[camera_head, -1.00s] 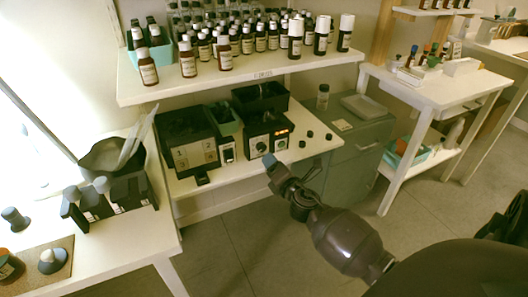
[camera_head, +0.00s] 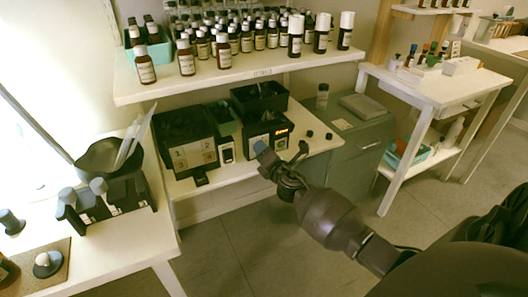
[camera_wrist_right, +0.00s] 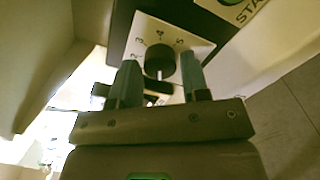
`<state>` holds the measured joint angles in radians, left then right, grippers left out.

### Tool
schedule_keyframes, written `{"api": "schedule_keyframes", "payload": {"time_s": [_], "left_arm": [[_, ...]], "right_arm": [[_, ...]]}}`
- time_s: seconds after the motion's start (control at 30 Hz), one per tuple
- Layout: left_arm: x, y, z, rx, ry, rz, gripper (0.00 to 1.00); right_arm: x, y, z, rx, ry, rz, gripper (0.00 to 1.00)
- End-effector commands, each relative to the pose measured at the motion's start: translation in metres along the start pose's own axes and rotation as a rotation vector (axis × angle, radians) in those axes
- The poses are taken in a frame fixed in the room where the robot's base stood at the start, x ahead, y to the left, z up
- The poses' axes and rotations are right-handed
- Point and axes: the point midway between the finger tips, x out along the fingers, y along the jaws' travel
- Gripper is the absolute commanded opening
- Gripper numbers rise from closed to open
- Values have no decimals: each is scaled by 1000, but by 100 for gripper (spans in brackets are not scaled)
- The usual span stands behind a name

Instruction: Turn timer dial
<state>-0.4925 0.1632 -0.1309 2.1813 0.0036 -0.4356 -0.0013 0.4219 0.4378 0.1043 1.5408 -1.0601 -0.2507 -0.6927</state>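The timer dial (camera_wrist_right: 160,60) is a round black knob on a white plate with printed numbers, seen in the right wrist view. It sits on the front of a black timer box (camera_head: 256,128) on the lower white shelf. My right gripper (camera_wrist_right: 160,78) is open, with one blue-grey finger on each side of the dial's lower part. I cannot tell whether the fingers touch it. In the head view the right gripper (camera_head: 279,157) is in front of the box and hides part of its front. My left gripper is not in view.
A yellow label reading "STA" (camera_wrist_right: 242,10) is right of the dial. Black numbered bins (camera_head: 185,135) stand left of the timer. Small black knobs (camera_head: 328,136) lie to its right. The bottle shelf (camera_head: 200,82) overhangs behind. Floor is clear in front.

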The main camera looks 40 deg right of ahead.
Motion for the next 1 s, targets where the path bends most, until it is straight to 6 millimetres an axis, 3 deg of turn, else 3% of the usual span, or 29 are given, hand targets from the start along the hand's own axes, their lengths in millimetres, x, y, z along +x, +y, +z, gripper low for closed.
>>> {"api": "schedule_keyframes", "payload": {"time_s": [0.03, 0.2, 0.57, 1.0], "left_arm": [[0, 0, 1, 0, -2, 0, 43], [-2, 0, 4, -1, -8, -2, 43], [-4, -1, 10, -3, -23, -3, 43], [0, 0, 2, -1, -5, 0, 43]], "right_arm": [[0, 0, 0, 0, 0, 0, 34], [0, 0, 0, 0, 0, 0, 10], [0, 0, -1, 64, 0, -1, 10], [0, 1, 0, 417, 0, 0, 10]]}}
